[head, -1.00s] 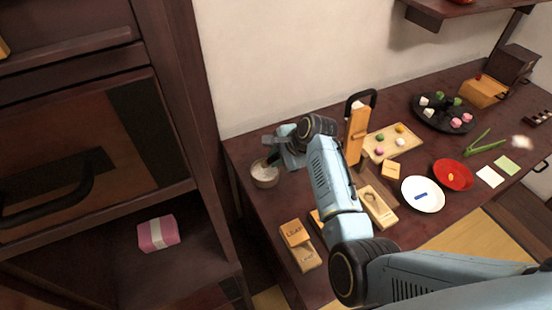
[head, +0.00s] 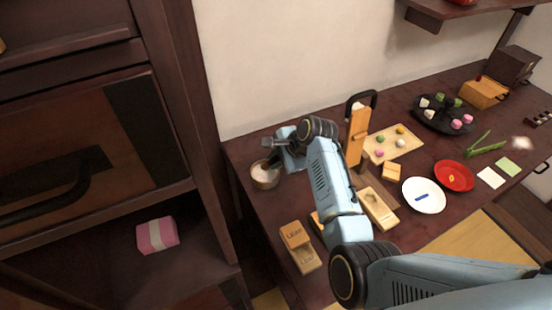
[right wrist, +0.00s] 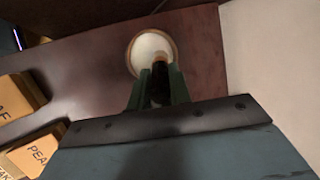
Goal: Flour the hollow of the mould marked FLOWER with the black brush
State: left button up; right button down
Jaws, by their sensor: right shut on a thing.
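My right gripper (head: 270,146) is shut on the black brush, which shows in the right wrist view (right wrist: 159,84) between the two green fingers. The brush's far end overlaps the bowl of white flour (right wrist: 150,46) there; I cannot tell whether it touches. In the head view the bowl (head: 265,176) stands at the table's left end, just below the gripper. A wooden mould with a hollow (head: 379,209) lies right of my arm, its mark unreadable. A mould marked LEAF (head: 299,249) lies at the front left. No FLOWER mark is readable. My left gripper is out of view.
A tall wooden piece (head: 357,138) with a black handle stands behind my forearm. A sweets board (head: 393,144), a white plate (head: 424,195) and a red plate (head: 454,176) lie to the right.

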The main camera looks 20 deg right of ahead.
jog(key=shift+f, duration=0.6)
dwell(0.3)
jog(key=shift+s+f+p, duration=0.1)
jog(key=shift+p, duration=0.2)
dwell(2.1)
notch_tip(320, 180, up, 7)
jog(key=p, duration=0.9)
dwell(0.4)
dwell(0.3)
